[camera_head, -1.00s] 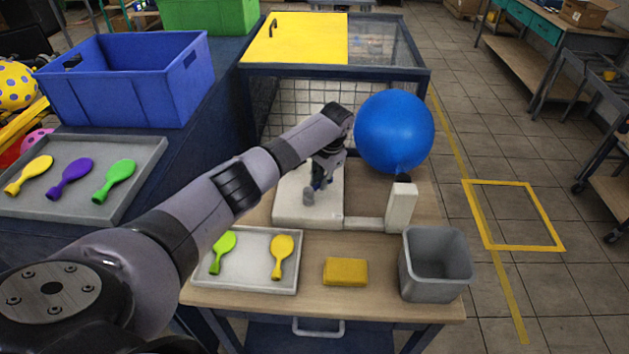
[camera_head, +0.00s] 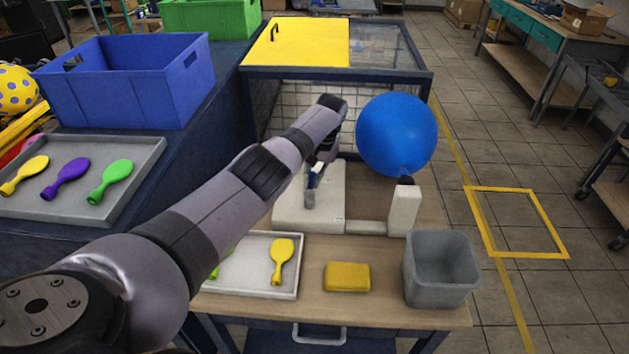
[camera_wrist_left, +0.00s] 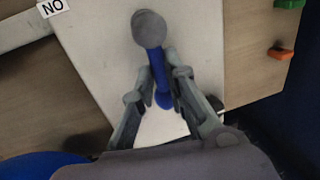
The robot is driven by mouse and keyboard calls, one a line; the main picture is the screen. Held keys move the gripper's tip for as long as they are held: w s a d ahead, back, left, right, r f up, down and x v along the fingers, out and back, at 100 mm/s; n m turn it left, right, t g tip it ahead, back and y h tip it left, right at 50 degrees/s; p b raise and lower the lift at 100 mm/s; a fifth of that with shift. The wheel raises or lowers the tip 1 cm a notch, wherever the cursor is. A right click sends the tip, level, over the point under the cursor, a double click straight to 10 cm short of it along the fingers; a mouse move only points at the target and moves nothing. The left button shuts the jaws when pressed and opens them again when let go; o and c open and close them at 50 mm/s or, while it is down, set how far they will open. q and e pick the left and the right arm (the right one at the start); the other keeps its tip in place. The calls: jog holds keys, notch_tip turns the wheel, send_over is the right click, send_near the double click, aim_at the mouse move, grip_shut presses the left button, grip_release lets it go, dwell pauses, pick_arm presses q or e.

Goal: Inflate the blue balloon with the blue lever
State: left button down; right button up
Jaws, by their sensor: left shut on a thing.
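The blue balloon (camera_head: 397,135) is large and round, and sits on the white post (camera_head: 404,209) at the right of the white pump base (camera_head: 290,210). The blue lever (camera_head: 312,182) stands over the base, partly hidden by my gripper. In the left wrist view the blue lever (camera_wrist_left: 155,62) has a round grey knob at its end. My left gripper (camera_head: 318,176) is shut on the lever; its fingers press both sides of it in the wrist view (camera_wrist_left: 152,82). My right gripper is not in view.
A tray (camera_head: 262,292) with green and yellow balloons, a yellow block (camera_head: 346,277) and a grey bin (camera_head: 440,268) stand at the table front. A yellow-lidded mesh cage (camera_head: 340,72) is behind. A blue crate (camera_head: 125,85) and another balloon tray (camera_head: 140,200) are left.

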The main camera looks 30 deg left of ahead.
pick_arm(q)
jog(key=shift+r, duration=0.1)
dwell(0.4)
jog(key=c, duration=1.6)
grip_release()
notch_tip(320, 180, up, 12)
jog(key=w+d, duration=0.1)
jog(key=d, duration=0.1)
jog(key=shift+w, duration=0.1)
